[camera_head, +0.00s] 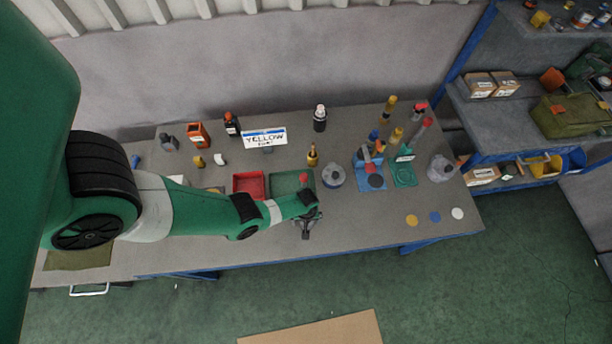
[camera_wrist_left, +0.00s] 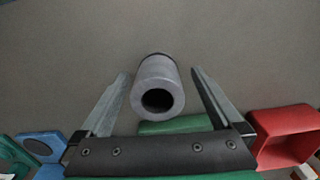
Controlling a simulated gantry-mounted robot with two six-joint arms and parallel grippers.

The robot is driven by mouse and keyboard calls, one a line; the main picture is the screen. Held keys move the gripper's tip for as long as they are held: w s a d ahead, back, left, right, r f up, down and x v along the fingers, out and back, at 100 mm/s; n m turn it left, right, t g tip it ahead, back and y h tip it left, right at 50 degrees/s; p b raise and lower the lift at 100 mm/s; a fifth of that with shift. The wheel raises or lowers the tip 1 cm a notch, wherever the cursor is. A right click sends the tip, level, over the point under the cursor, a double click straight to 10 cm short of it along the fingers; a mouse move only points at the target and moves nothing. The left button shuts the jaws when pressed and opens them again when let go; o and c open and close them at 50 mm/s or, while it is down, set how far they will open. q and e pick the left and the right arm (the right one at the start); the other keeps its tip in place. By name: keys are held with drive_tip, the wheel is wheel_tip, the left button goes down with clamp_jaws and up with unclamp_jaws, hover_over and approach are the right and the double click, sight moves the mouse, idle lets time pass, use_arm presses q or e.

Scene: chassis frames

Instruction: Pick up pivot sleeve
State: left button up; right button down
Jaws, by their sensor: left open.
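The pivot sleeve appears to be a grey hollow cylinder (camera_wrist_left: 158,82) in the left wrist view, its dark round opening facing the camera. It stands out between the two fingers of my left gripper (camera_wrist_left: 160,85), with a gap on each side, so the fingers look apart from it. In the head view my left gripper (camera_head: 308,226) hangs over the front part of the workbench, in front of the green tray (camera_head: 292,182). There I cannot make out the sleeve apart from the gripper. My right gripper is not in view.
A red tray (camera_head: 248,184) lies left of the green tray. A grey round part (camera_head: 333,178), a blue fixture (camera_head: 370,180) and a green fixture (camera_head: 404,173) stand to the right.

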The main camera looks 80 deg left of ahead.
use_arm(q)
drive_tip(key=shift+w+f, duration=0.15)
drive_tip(key=shift+c, duration=0.2)
clamp_jaws()
drive_tip(key=shift+p, duration=0.3)
